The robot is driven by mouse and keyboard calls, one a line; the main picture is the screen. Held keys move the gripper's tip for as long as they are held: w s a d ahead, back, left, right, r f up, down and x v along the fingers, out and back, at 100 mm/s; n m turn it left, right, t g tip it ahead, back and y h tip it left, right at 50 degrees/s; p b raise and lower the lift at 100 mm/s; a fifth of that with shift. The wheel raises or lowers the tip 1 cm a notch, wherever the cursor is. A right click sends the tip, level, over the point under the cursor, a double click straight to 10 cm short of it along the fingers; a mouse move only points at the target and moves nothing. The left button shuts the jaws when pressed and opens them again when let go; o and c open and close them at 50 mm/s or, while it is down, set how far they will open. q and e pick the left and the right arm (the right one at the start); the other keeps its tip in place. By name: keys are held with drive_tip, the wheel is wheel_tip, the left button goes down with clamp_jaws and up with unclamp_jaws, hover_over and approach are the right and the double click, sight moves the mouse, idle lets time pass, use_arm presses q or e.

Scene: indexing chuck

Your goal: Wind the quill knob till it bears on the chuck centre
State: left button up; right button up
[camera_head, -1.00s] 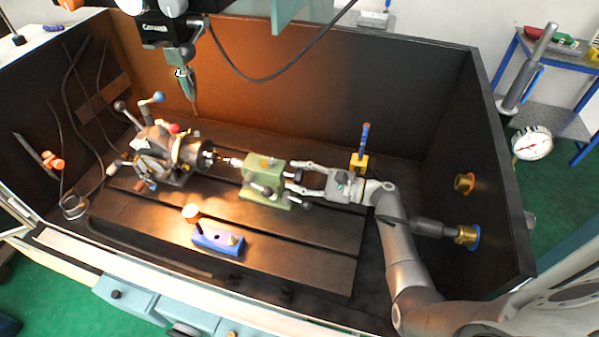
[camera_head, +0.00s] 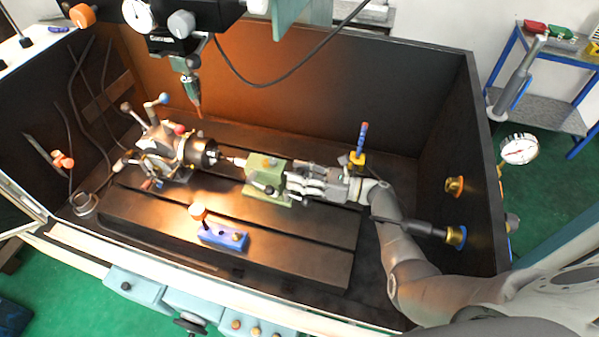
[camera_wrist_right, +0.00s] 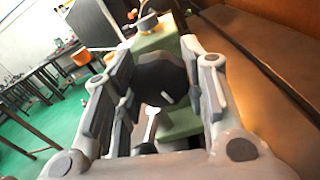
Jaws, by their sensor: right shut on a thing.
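The green tailstock (camera_head: 265,177) stands on the slotted table. Its quill centre (camera_head: 235,161) points left at the dark chuck (camera_head: 202,153) of the indexing head (camera_head: 160,150); whether its tip touches the chuck centre is too small to tell. The black quill knob (camera_wrist_right: 162,80) with a white mark sits on the tailstock's right end, which also shows in the right wrist view (camera_wrist_right: 182,122). My right gripper (camera_head: 292,184) reaches in from the right, its fingers on both sides of the knob, shut on it. My left gripper is not in view.
A blue block (camera_head: 222,237) with an orange-topped part lies on the table (camera_head: 300,232) in front. A drill head with a bit (camera_head: 192,88) hangs above the indexing head. A blue-handled tool on a yellow base (camera_head: 358,157) stands behind my right wrist. Dark walls enclose the table.

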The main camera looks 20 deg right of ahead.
sight(300, 171)
drive_tip(key=shift+s+f+m, duration=0.15)
drive_tip(key=shift+f+m, duration=0.05)
drive_tip(key=shift+m, duration=0.4)
drive_tip(key=o, duration=1)
drive_tip(key=shift+o, duration=0.2)
drive_tip(key=shift+r, duration=5.1)
drive_tip(key=shift+f, duration=0.1)
